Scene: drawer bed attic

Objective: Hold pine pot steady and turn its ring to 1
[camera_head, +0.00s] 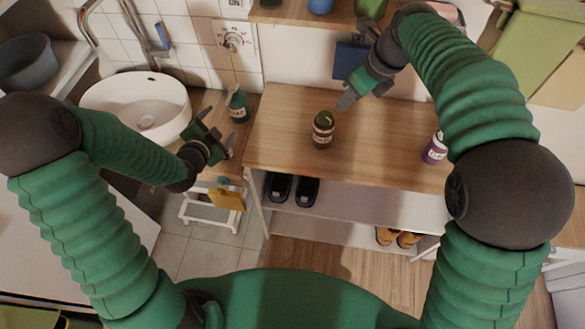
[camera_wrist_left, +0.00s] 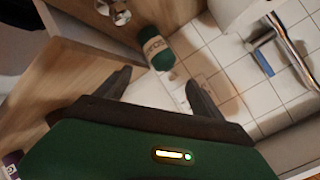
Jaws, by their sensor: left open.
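A green pot (camera_head: 238,106) with a pale label is by the tiled wall, below a round marked dial (camera_head: 232,41); a thin line runs between them. The pot also shows in the left wrist view (camera_wrist_left: 157,50), beyond the fingers. A dark jar (camera_head: 323,130) with a green top and pale label stands on the wooden top. I cannot tell for sure which is the pine pot, and no ring marks are readable. My left gripper (camera_head: 218,127) is open and empty, a little left of and nearer than the green pot. My right gripper (camera_head: 364,97) looks open and empty, above and right of the jar.
The wooden top (camera_head: 280,155) is clear around the jar. A purple jar (camera_head: 435,149) stands at its right. A white basin (camera_head: 137,102) is at left and a blue bag (camera_head: 349,58) hangs behind. Black shoes (camera_head: 292,189) are on the shelf below; a white stool (camera_head: 200,212) stands lower left.

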